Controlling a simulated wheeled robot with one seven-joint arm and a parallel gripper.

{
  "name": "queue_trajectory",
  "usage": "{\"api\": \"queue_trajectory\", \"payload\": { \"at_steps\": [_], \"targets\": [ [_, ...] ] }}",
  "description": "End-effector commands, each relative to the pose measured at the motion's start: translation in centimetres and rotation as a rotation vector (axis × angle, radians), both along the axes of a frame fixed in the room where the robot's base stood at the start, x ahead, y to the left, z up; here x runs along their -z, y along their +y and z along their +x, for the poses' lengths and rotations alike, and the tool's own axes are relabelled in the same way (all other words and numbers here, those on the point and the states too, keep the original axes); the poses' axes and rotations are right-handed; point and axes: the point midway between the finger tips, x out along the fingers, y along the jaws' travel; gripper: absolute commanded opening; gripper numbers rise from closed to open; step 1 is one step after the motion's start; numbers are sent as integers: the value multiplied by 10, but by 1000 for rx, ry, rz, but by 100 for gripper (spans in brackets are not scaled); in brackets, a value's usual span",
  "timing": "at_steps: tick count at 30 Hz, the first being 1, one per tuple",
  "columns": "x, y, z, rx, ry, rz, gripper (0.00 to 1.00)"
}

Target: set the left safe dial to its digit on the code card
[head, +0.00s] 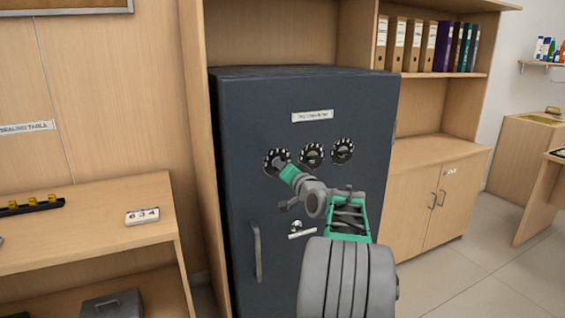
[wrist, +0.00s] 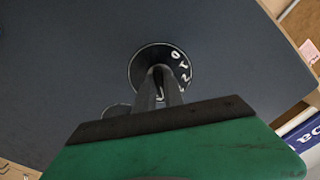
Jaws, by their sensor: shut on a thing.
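The dark grey safe (head: 300,200) stands in the wooden shelving with three black dials in a row on its door. My gripper (head: 282,164) is at the left dial (head: 268,168), shut on its knob. In the wrist view the jaws (wrist: 160,88) close on the middle of the dial (wrist: 178,60), whose white digits show partly around them. The dial's setting cannot be read. The middle dial (head: 312,154) and right dial (head: 342,150) are free. The code card (head: 142,216) lies on the wooden desk at left and appears to read 6 3 4.
The safe has a long vertical handle (head: 257,252) at lower left and a small lever (head: 300,231) below the dials. The desk (head: 90,236) is at left; a cabinet (head: 430,200) with binders above is at right.

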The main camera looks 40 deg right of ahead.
Motion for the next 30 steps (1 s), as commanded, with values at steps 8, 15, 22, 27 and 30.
{"api": "queue_trajectory", "payload": {
  "at_steps": [8,15,22,27,30],
  "targets": [
    [-3,-1,0,1,-71,252,0],
    [-4,0,0,1,-134,465,0],
    [-2,0,0,2,-185,636,0],
    [-2,-1,0,2,-212,723,0],
    [-1,-1,0,2,-222,758,0]
  ]
}}
